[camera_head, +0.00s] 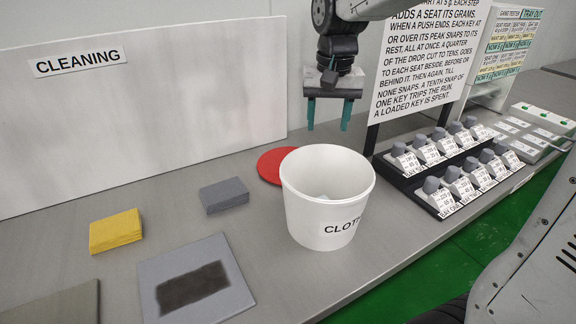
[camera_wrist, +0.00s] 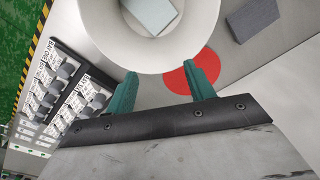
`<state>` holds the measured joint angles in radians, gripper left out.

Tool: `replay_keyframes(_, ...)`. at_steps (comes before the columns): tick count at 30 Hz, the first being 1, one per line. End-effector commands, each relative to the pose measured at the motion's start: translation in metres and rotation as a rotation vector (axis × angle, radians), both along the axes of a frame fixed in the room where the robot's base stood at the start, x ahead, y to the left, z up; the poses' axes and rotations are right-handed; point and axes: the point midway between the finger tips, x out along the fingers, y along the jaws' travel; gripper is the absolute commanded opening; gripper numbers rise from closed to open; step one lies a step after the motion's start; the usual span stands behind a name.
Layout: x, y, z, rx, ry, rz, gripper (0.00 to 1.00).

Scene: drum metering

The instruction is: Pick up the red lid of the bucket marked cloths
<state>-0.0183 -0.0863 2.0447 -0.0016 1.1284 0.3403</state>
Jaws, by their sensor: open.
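The red lid (camera_head: 272,165) lies flat on the grey bench behind the white bucket marked cloths (camera_head: 318,228), which hides part of it. The lid also shows in the wrist view (camera_wrist: 206,66), partly covered by the bucket rim and a finger. The bucket stands upright and open, with a pale folded cloth (camera_wrist: 150,14) inside. My gripper (camera_head: 328,128) hangs above the bench, behind and above the bucket, its teal fingers apart and nothing between them. In the wrist view the gripper (camera_wrist: 162,82) points toward the bucket rim, with the lid by its right finger.
A grey sponge block (camera_head: 224,195), a yellow cloth stack (camera_head: 115,231) and a grey mat with a dark patch (camera_head: 194,284) lie left. A white CLEANING board (camera_head: 150,100) stands behind. Racks of labelled keys (camera_head: 455,165) and an instruction sign (camera_head: 428,60) stand right.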

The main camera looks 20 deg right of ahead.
Motion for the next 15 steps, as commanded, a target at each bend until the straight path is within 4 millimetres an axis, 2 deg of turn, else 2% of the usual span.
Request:
replay_keyframes(1, 0.027, 0.002, -0.011, 0.001, 0.013, -0.027, 0.54)
replay_keyframes(6, 0.109, 0.009, -0.051, 0.006, 0.033, -0.13, 0.54)
replay_keyframes(10, 0.157, 0.014, -0.086, 0.006, 0.045, -0.194, 0.54)
replay_keyframes(15, 0.192, 0.018, -0.119, 0.008, 0.052, -0.249, 0.54)
